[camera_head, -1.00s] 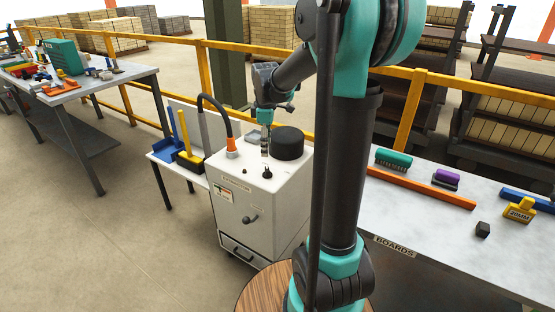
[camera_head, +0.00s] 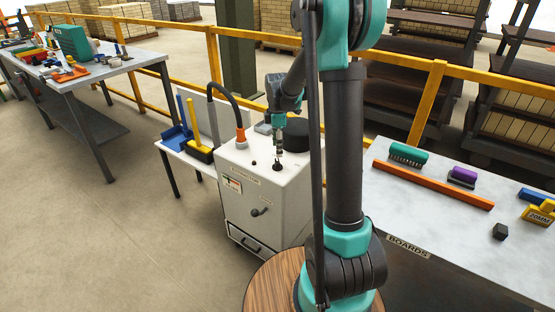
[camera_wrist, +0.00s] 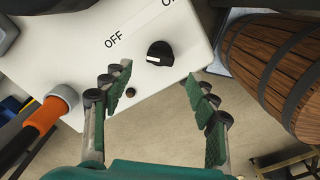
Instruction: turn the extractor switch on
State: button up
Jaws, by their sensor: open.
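The extractor is a white cabinet (camera_head: 285,200) with a black hose and orange cuff on its top. Its switch is a round black knob (camera_wrist: 159,54) with a white mark, on the white top. The mark points left in the wrist view, on the side of the OFF label (camera_wrist: 112,40); the other label is cut off at "O". My gripper (camera_wrist: 158,80) is open and empty, its two green-padded fingers apart. The knob shows beyond the fingertips, between their lines; I see no contact. In the head view my gripper (camera_head: 279,152) points down over the cabinet top.
A black cylinder (camera_head: 297,133) stands on the cabinet top close behind my gripper. A small dark button (camera_wrist: 131,92) sits near the left finger. The orange hose cuff (camera_wrist: 52,113) is at the left, a wooden barrel (camera_wrist: 275,75) at the right. A boards table (camera_head: 450,235) stands to the right.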

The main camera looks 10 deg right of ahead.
aim_at(277, 161)
notch_tip(277, 161, down, 6)
jog(key=shift+f, duration=0.15)
dwell(0.3)
jog(key=c, duration=1.2)
